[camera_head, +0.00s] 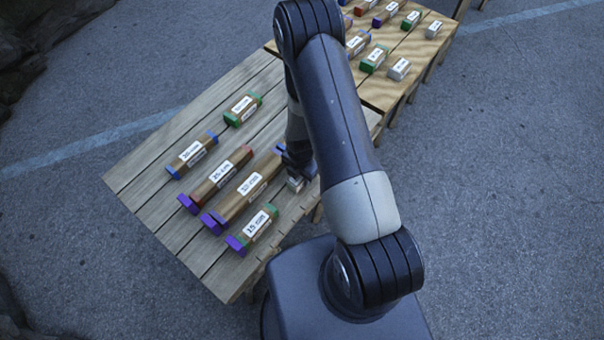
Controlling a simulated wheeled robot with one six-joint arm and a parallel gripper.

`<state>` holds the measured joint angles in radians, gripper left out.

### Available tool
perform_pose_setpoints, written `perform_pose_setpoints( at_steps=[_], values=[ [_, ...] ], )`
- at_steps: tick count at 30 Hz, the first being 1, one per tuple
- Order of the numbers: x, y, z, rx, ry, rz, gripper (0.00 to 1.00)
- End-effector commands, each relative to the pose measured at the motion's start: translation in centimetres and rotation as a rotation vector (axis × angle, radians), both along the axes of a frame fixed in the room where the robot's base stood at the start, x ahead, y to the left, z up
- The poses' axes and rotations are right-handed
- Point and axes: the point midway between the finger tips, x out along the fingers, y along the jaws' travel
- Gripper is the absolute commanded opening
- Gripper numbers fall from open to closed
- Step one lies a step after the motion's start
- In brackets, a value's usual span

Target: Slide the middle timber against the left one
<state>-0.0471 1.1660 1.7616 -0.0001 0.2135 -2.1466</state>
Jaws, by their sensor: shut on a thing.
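Three timbers with purple near ends lie side by side on the slatted wooden table (150,186). The left timber (217,180) has a red far end and a 25 cm label. The middle timber (238,200) is longer, with a blue far end, and lies close beside it; a narrow gap seems to show. The right timber (254,228), labelled 15 cm, has a green far end and lies apart. My dark gripper (298,175) is low, right of the middle timber's far end, shut on what looks like a small pale block (294,185). My arm partly hides the fingers.
A blue-ended timber (192,153) and a green-ended timber (243,109) lie farther left and back on the same table. A second table (388,92) at the back right bears several short blocks. The table's left corner is bare.

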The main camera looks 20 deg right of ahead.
Motion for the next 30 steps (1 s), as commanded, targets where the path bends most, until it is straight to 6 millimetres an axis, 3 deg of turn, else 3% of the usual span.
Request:
perform_pose_setpoints(
  at_steps=[30],
  values=[
    [-3.0, 4.2, -0.1, -0.001, 0.001, 0.002, 0.00]
  ],
)
